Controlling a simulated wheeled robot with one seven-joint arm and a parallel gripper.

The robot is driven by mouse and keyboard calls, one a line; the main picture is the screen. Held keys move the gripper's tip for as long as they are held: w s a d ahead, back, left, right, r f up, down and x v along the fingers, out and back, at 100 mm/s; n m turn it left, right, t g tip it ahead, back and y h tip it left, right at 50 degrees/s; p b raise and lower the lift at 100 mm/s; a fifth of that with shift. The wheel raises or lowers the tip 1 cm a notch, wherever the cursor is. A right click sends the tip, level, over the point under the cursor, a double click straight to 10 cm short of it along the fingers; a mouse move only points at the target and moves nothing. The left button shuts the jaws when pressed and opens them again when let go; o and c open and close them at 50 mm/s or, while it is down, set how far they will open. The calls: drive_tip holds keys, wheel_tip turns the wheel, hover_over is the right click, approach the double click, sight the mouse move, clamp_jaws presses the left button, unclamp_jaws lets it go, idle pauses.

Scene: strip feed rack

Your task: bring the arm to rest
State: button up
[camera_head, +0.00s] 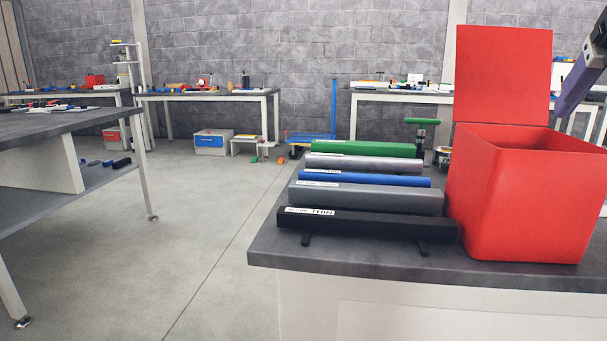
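Part of my arm shows at the upper right edge, raised above and beside the red box. My gripper's fingertips cannot be made out in this view. A rack on the dark bench (300,262) carries several long strips side by side: a black one (370,224) in front, then a grey one (370,198), a blue one (370,180), a silver-grey one (365,162) and a green one (365,149) at the back. White labels sit at their left ends.
A red box (520,200) with its lid (503,75) standing open is at the bench's right end. A grey table (60,122) stands at the left. Floor between it and the bench is clear. A blue trolley (310,136) and more tables stand along the back wall.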

drive_tip(key=w+a+f+n+g+y, duration=0.1)
drive_tip(key=w+a+f+n+y, duration=0.3)
drive_tip(key=f, duration=0.7)
drive_tip(key=w+a+f+m+h, duration=0.15)
drive_tip(key=a+f, duration=0.35)
drive_tip(key=f, duration=0.5)
drive_tip(key=s+a+f+n, duration=0.1)
drive_tip(key=a+f, duration=0.2)
drive_tip(key=f, duration=0.6)
drive_tip(key=s+a+f+n+g+y, duration=0.1)
drive_tip(key=a+f, duration=0.3)
drive_tip(key=f, duration=0.6)
drive_tip(key=shift+s+f+n, duration=0.15)
drive_tip(key=shift+s+n, duration=0.2)
drive_tip(key=shift+s, duration=0.25)
drive_tip(key=shift+y, duration=0.25)
drive_tip(key=shift+c, duration=0.4)
